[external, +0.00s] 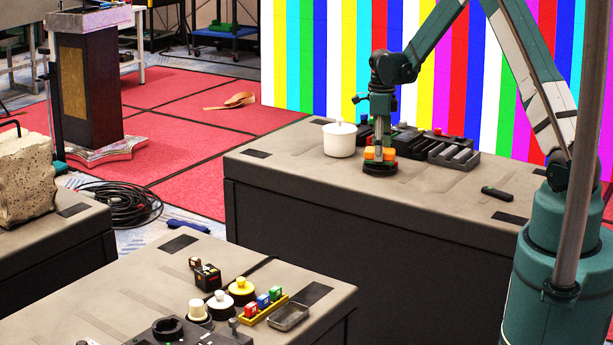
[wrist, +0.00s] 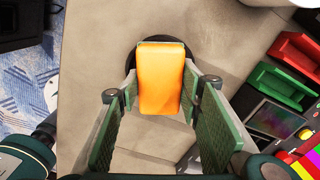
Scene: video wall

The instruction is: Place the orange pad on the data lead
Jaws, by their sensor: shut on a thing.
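The orange pad (wrist: 161,82) is a rounded orange block between the two green finger plates of my gripper (wrist: 161,100) in the wrist view. My gripper (external: 379,150) is shut on the pad, pointing down over the far table in the external view, where the pad (external: 370,153) shows partly. A dark round item (external: 380,170) lies directly below the pad; its rim (wrist: 133,58) shows behind the pad in the wrist view. It may be the data lead, a flat coil, but most of it is hidden. I cannot tell whether the pad touches it.
A white lidded pot (external: 340,140) stands close left of my gripper. Dark equipment with trays (external: 453,152) stands behind and to the right. A small black item (external: 497,194) lies near the right end. The table's front is clear. A black cable coil (external: 128,207) lies on the floor.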

